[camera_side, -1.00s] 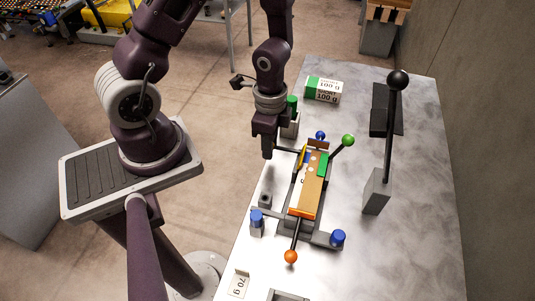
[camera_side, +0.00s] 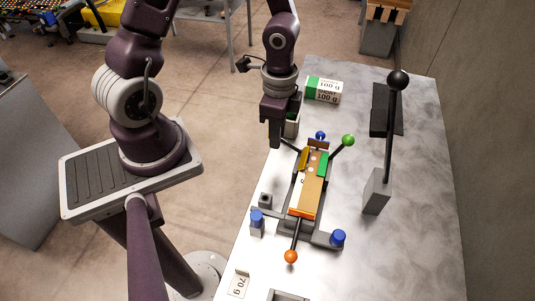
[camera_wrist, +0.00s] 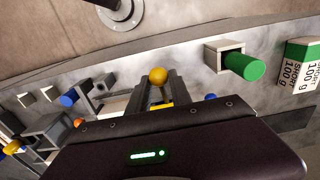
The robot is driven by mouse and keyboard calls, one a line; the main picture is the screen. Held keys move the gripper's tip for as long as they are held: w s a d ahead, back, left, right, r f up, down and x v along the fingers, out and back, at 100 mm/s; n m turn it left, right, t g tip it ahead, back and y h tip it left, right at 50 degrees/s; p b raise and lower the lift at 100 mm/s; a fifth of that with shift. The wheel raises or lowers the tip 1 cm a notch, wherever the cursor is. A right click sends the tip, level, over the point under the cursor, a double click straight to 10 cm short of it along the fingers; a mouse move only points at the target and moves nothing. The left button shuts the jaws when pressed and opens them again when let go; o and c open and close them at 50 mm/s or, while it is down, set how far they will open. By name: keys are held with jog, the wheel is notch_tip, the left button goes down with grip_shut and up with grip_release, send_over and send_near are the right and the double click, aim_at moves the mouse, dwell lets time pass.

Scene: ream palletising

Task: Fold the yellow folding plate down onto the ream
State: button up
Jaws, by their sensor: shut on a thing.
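The ream (camera_side: 311,187), in brown wrap, lies in the grey folding fixture in the side view. The yellow folding plate (camera_side: 304,159) stands tilted at the ream's left edge, not flat on it. My gripper (camera_side: 276,143) is at the left of the fixture, by the yellow plate's lever. In the wrist view, the yellow ball (camera_wrist: 158,75) of that lever sits between the fingertips of my gripper (camera_wrist: 158,84), which is shut on it. A yellow part (camera_wrist: 160,105) shows between the fingers. The ream is mostly hidden there.
The green plate (camera_side: 323,164) lies at the ream's right side; its green ball (camera_side: 348,140) sticks out. An orange ball (camera_side: 291,257) is at the near end. A black-ball lever (camera_side: 397,80) stands right. A 100 g pack (camera_side: 323,90) lies behind.

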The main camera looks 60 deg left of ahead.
jog(key=shift+w+d+r, duration=0.45)
jog(key=shift+w+r, duration=0.05)
jog(key=shift+r, duration=0.15)
jog(key=shift+w+d+r, duration=0.7)
jog(key=shift+w+d, duration=0.2)
grip_shut()
jog(key=o, duration=1.7)
grip_release()
notch_tip(320, 180, up, 7)
